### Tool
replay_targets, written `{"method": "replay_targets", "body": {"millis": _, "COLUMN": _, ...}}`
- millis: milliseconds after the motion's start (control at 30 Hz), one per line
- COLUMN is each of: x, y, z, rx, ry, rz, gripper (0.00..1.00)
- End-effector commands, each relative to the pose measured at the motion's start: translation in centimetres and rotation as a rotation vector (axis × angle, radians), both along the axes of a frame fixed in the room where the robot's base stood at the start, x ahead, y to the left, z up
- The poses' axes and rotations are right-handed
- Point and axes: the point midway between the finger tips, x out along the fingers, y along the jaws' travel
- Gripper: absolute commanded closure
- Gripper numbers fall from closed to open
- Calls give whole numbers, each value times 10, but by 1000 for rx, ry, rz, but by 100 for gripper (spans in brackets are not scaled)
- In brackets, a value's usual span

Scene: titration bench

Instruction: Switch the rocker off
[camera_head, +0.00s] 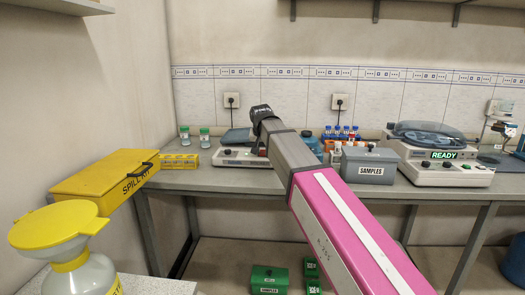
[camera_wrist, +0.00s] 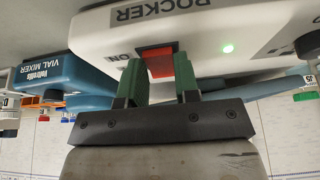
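The rocker (camera_head: 232,158) is a pale bench unit with a dark platform, left of my arm in the head view. In the wrist view its white front (camera_wrist: 100,38) fills the top, with the word ROCKER inverted. A red rocker switch (camera_wrist: 161,66) in a dark frame sits on that front beside an ON mark, and a green light (camera_wrist: 228,48) glows to its right. My gripper (camera_wrist: 159,68) is open, its two green fingers apart on either side of the switch. I cannot tell whether the fingertips touch the panel. In the head view my arm hides the fingers.
A blue vial mixer (camera_wrist: 45,78) is left of the rocker in the wrist view. On the bench are a grey SAMPLES box (camera_head: 370,165), a unit reading READY (camera_head: 445,172) and yellow boxes (camera_head: 179,161). A yellow spill kit (camera_head: 105,178) is at left.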

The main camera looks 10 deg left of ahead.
Motion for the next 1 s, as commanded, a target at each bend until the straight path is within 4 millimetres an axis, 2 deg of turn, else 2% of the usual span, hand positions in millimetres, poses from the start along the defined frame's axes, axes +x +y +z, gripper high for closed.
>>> {"method": "replay_targets", "body": {"millis": 267, "x": 4, "y": 1, "z": 1, "rx": -2, "ry": 42, "rz": -2, "gripper": 94}}
{"method": "replay_targets", "body": {"millis": 600, "x": 10, "y": 1, "z": 4, "rx": -14, "ry": 271, "rz": -1, "gripper": 94}}
{"method": "replay_targets", "body": {"millis": 967, "x": 8, "y": 1, "z": 4, "rx": -16, "ry": 295, "rz": 0, "gripper": 94}}
{"method": "replay_targets", "body": {"millis": 1000, "x": 8, "y": 1, "z": 4, "rx": -16, "ry": 295, "rz": 0, "gripper": 64}}
